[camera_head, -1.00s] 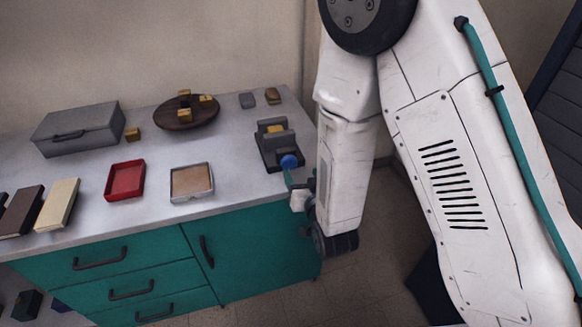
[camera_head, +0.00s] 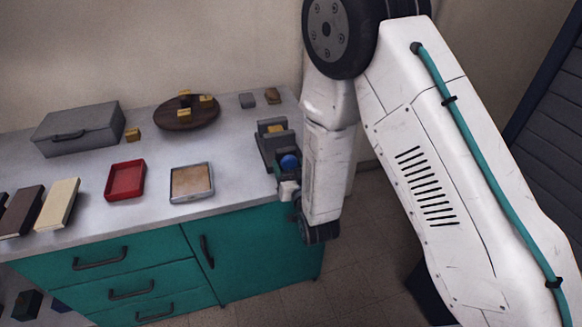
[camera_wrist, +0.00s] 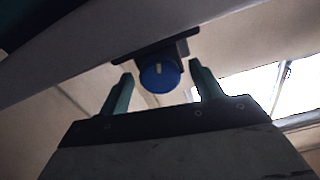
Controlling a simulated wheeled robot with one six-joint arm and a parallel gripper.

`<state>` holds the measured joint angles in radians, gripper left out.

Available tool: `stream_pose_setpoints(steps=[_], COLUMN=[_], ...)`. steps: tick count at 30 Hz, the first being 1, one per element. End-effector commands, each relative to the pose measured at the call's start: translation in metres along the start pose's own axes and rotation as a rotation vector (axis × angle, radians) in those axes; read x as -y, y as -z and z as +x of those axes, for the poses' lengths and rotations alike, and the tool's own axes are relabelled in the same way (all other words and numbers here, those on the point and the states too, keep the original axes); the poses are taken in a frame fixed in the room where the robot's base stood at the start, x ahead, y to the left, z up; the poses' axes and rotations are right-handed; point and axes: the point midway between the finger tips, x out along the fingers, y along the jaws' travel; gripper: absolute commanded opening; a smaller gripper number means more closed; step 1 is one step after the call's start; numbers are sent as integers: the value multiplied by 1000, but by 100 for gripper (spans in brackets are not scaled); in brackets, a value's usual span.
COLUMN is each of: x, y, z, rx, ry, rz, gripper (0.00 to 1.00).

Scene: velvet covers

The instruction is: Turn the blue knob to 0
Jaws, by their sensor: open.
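The blue knob (camera_head: 289,162) is on the front of a dark grey device (camera_head: 268,146) at the right end of the counter. In the wrist view the round blue knob (camera_wrist: 160,76) has a pale pointer line near its top, and a dark plate shows behind it. No number marks can be read. My gripper (camera_wrist: 158,82) is open, with one teal finger on each side of the knob and a gap to it on both sides. In the head view my gripper (camera_head: 284,179) is at the knob, partly hidden by my arm.
On the counter (camera_head: 230,150) stand a red tray (camera_head: 126,196), a tan-filled tray (camera_head: 191,199), a grey case (camera_head: 78,147) and a round brown board (camera_head: 172,118) with yellow blocks. Teal drawers and a door (camera_head: 250,262) are below. The floor at right is clear.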

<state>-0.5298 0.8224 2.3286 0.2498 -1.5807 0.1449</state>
Motion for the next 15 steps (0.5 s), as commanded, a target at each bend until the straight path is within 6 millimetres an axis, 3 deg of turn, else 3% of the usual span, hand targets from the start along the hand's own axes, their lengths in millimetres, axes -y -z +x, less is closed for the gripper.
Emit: stream_pose_setpoints(steps=[4,5,9,15], x=[0,0,0,0], y=[0,0,0,0], z=[0,0,0,0], rx=[0,0,1,1], ry=[0,0,0,0], rz=[0,0,0,-4], gripper=[65,59,20,20])
